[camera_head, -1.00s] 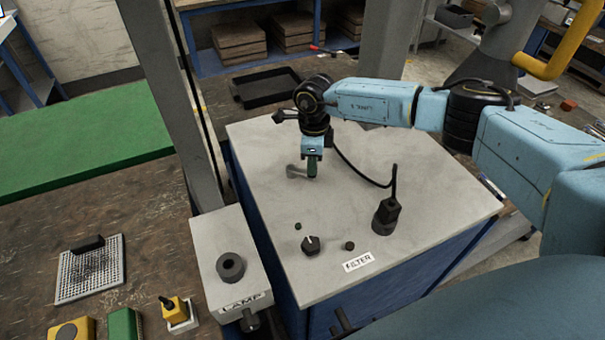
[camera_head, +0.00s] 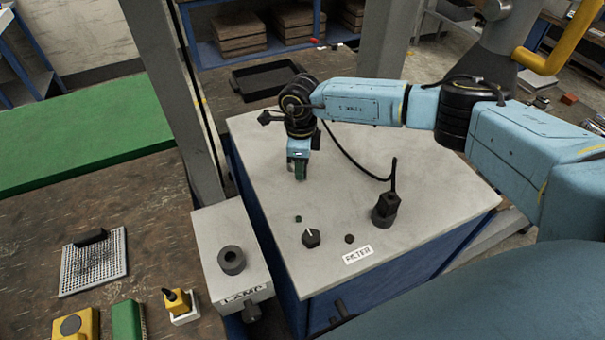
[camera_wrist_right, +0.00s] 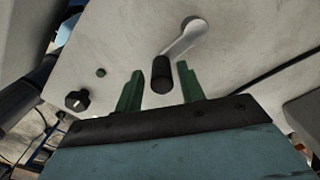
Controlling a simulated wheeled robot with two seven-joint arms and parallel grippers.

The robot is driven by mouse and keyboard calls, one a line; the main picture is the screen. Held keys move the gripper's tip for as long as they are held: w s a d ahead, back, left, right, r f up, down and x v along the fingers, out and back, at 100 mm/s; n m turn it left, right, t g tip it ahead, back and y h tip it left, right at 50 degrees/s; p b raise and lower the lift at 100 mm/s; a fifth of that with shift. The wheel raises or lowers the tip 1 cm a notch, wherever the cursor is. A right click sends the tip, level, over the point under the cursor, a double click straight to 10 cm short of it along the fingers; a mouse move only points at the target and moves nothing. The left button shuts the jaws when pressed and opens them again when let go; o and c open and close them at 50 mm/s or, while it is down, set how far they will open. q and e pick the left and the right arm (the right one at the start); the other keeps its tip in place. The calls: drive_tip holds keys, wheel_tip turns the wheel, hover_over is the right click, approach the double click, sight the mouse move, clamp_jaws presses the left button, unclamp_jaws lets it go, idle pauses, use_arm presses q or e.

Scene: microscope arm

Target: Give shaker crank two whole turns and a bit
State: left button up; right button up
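The shaker crank shows in the right wrist view as a silver arm (camera_wrist_right: 184,40) with a black upright handle (camera_wrist_right: 162,75). My right gripper (camera_wrist_right: 160,82) has its two green fingers apart, one on each side of the handle, with a visible gap on both sides. In the head view my right gripper (camera_head: 299,172) points down over the pale tabletop (camera_head: 260,145) and hides the crank. My left gripper is not in view.
On the same top are a black dial (camera_head: 311,238), a FILTER label (camera_head: 357,254), small buttons and a black fitting (camera_head: 385,208) with a cable. A LAMP box (camera_head: 233,262) stands at the left, beside a grey post (camera_head: 177,90). A black tray (camera_head: 265,80) lies behind.

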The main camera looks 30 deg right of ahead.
drive_tip(key=shift+o, duration=0.2)
drive_tip(key=shift+r, duration=0.1)
wheel_tip(320, 180, up, 8)
drive_tip(key=p, duration=0.5)
drive_tip(key=shift+d, duration=0.1)
